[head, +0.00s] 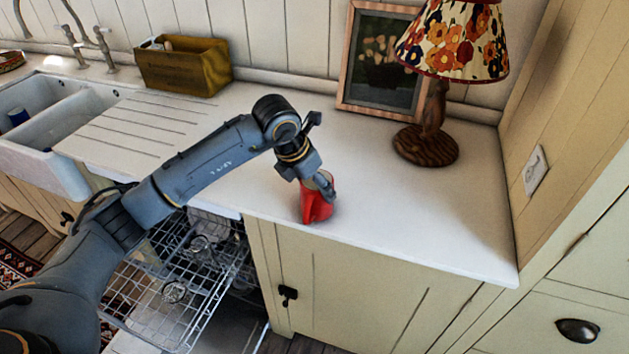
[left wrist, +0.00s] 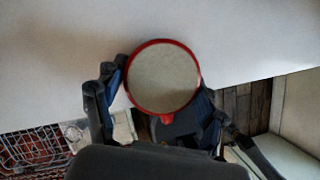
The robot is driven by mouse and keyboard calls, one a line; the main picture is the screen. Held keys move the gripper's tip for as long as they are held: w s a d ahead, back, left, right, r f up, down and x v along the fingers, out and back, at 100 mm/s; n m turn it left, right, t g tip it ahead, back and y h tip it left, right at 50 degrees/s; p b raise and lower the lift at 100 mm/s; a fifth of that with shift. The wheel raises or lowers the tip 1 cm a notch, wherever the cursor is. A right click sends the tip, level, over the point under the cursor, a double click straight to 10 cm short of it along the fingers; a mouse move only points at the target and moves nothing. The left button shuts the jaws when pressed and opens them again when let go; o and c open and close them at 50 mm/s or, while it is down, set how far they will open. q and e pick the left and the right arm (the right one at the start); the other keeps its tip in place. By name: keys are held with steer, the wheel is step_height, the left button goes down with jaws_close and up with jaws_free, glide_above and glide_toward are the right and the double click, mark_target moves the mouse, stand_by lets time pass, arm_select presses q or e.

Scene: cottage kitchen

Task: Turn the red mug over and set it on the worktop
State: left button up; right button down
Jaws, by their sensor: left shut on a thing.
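The red mug (head: 314,208) is near the front edge of the white worktop (head: 400,215), left of the lamp. My left gripper (head: 318,186) is shut on it from above. In the left wrist view the mug (left wrist: 163,43) shows a round pale face with a red rim turned to the camera. I cannot tell if this face is its mouth or its base. A finger of my left gripper (left wrist: 155,105) lies on each side of it. I cannot tell whether the mug touches the worktop. My right gripper is not in view.
A lamp (head: 430,140) with a flowered shade and a picture frame (head: 345,85) stand behind. A wooden box (head: 180,68) and a sink (head: 50,95) are at the left. An open dishwasher rack (head: 185,285) lies below the worktop. The worktop right of the mug is clear.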

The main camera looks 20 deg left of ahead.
arm_select(q)
steer(key=shift+f, duration=0.2)
steer(key=o, duration=1.4)
steer(key=shift+r, duration=0.1)
steer(key=shift+r, duration=0.1)
steer(key=shift+r, duration=0.2)
steer(key=b+v, duration=0.2)
steer(key=v, duration=0.9)
steer(key=shift+s+a+r, duration=0.1)
steer(key=shift+s+r, duration=0.05)
steer(key=shift+r, duration=0.2)
